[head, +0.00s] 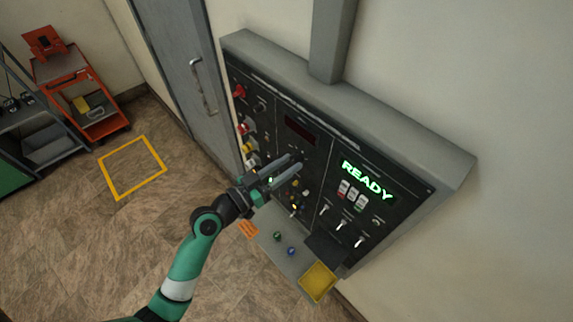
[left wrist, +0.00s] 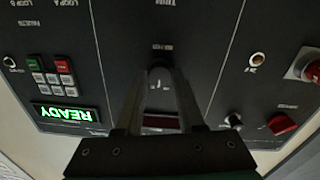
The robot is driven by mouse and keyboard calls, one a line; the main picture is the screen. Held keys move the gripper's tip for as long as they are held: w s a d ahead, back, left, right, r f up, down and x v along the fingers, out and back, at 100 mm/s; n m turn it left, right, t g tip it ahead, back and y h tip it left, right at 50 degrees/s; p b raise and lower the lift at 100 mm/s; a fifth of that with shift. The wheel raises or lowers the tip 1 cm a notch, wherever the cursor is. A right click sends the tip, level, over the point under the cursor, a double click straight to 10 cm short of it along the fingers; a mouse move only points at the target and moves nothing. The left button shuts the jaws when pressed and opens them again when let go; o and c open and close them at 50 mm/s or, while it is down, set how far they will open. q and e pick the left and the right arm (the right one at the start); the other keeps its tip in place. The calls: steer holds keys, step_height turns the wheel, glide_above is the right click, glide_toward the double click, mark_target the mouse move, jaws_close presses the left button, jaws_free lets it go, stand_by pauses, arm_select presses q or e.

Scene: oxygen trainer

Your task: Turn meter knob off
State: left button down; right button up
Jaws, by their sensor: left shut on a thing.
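The black panel (head: 325,190) is mounted on the wall. My left gripper (head: 294,163) reaches its middle section, just below a dark red display (head: 300,130). In the left wrist view, which shows the panel upside down, the two fingers close around a small dark knob (left wrist: 160,73). A small label (left wrist: 163,47) sits by this knob, but I cannot read it. The fingers cover the knob's sides, so its pointer direction cannot be told. In the head view the knob is hidden by the fingers. My right gripper is in neither view.
A green READY sign (head: 367,180) is lit on the panel's right section. Switches and red, white and yellow knobs surround the gripper. A grey shelf with a yellow tray (head: 318,281) juts out below. A grey door (head: 185,70) and orange cart (head: 82,85) stand left.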

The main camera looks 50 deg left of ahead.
arm_select(q)
steer(key=n+p, duration=0.1)
steer(key=n, duration=0.4)
steer(key=shift+r+n, duration=0.1)
steer(key=shift+n, duration=0.2)
steer(key=n+p, duration=0.1)
steer(key=n, duration=0.2)
steer(key=shift+d+n, duration=0.1)
steer(key=shift+n, duration=0.3)
steer(key=shift+n+y+p, duration=0.3)
steer(key=shift+n+p, duration=0.15)
steer(key=shift+n, duration=1.25)
steer(key=c, duration=0.5)
jaws_free()
